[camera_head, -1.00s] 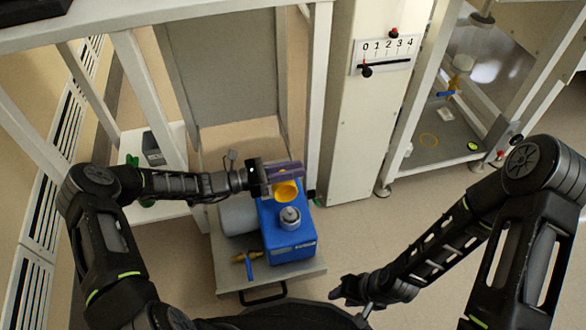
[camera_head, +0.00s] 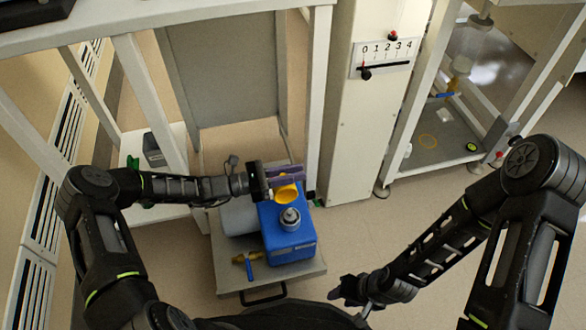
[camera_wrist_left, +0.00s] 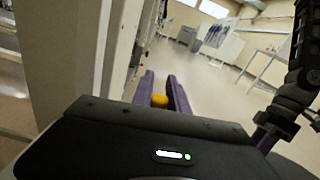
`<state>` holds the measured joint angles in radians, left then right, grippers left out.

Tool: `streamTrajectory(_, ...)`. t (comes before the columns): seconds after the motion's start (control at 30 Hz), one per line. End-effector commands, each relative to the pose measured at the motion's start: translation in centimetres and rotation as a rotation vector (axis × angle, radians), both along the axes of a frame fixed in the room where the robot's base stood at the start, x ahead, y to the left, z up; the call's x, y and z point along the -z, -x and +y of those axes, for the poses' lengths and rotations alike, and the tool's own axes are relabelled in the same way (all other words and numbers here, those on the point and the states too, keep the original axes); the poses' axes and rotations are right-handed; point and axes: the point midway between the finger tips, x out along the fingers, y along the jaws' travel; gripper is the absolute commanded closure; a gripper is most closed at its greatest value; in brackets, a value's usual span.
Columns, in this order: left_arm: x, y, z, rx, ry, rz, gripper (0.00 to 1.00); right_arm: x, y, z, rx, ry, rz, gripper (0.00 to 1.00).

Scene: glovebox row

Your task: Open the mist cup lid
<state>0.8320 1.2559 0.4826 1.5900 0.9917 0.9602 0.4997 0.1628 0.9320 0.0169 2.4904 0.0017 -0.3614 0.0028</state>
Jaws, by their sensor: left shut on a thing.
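A blue unit (camera_head: 292,250) stands on a low grey shelf, with a round grey metal fitting (camera_head: 290,218) on its top. A yellow round part (camera_head: 287,194), which looks like the mist cup lid, is at the unit's far end and appears tilted. My left gripper (camera_head: 285,178) comes in from the left with its purple fingers shut on the yellow part. In the left wrist view the yellow part (camera_wrist_left: 159,101) shows between the two fingertips. The fingers hide its far side and any hinge. My right gripper (camera_head: 345,291) is away at the lower middle; its finger gap is unclear.
A brass valve with a blue handle (camera_head: 248,268) sits on the shelf (camera_head: 226,271) in front. A white post (camera_head: 318,100) and a column with a 0–4 scale (camera_head: 384,57) stand behind.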

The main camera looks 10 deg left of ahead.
Motion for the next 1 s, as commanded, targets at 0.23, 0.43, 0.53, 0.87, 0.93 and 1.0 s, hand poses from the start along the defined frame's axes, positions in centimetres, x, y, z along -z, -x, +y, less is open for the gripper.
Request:
streamTrajectory(0.23,-0.7,2.1,-0.8,0.0,-0.081,-0.191,1.0,-1.9,0.5,0.5,-0.012,-0.007,0.008,0.64)
streamTrajectory(0.43,-0.5,2.2,-0.9,0.001,-0.091,-0.214,1.0,-1.8,0.5,0.5,-0.012,-0.007,0.008,0.64)
streamTrajectory(0.53,-0.5,2.2,-0.9,0.001,-0.09,-0.213,1.0,-1.8,0.5,0.5,-0.012,-0.007,0.008,0.64)
streamTrajectory(0.87,-0.5,2.2,-0.9,0.001,-0.09,-0.212,0.6,-1.8,0.5,0.5,-0.011,-0.007,0.009,0.64)
streamTrajectory(0.93,-0.5,2.2,-0.9,0.001,-0.089,-0.211,0.6,-1.8,0.5,0.5,-0.011,-0.007,0.008,0.64)
streamTrajectory(1.0,-0.5,2.2,-0.9,0.001,-0.089,-0.211,0.6,-1.8,0.5,0.5,-0.011,-0.007,0.008,0.64)
